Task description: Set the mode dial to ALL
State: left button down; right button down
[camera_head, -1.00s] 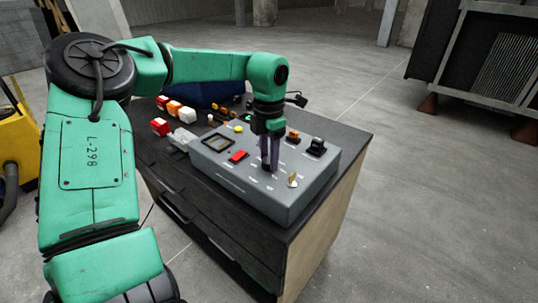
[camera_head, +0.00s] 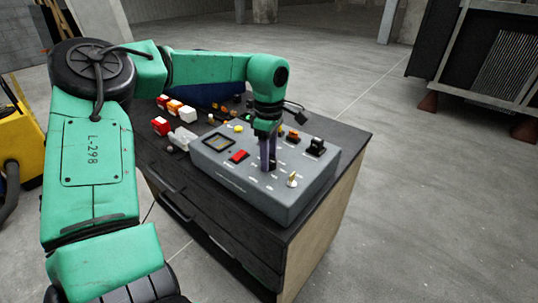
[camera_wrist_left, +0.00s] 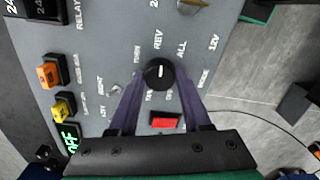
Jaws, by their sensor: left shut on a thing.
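The grey control box (camera_head: 240,190) lies on the dark cabinet top. The mode dial (camera_wrist_left: 159,73) is a small round black knob with a short white mark, seen in the left wrist view. The head view hides most of the dial behind the fingers. My right gripper is not in view.
A red rocker (camera_head: 239,156), a brass toggle (camera_head: 292,180) and a black switch (camera_head: 315,147) stand close around the gripper on the panel. Several red, orange and white blocks (camera_head: 174,108) lie on the cabinet (camera_head: 335,200) at the back left. Open floor lies right of it.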

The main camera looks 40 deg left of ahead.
pick_arm(q)
jog(key=m, duration=0.4)
jog(key=shift+w+r+m, duration=0.1)
jog(key=shift+r+m, duration=0.05)
jog(key=shift+m, duration=1.85)
jog(key=shift+p, duration=0.3)
jog(key=shift+c, duration=1.8)
grip_release()
notch_tip(320, 180, up, 14)
jog(key=shift+r, duration=0.2)
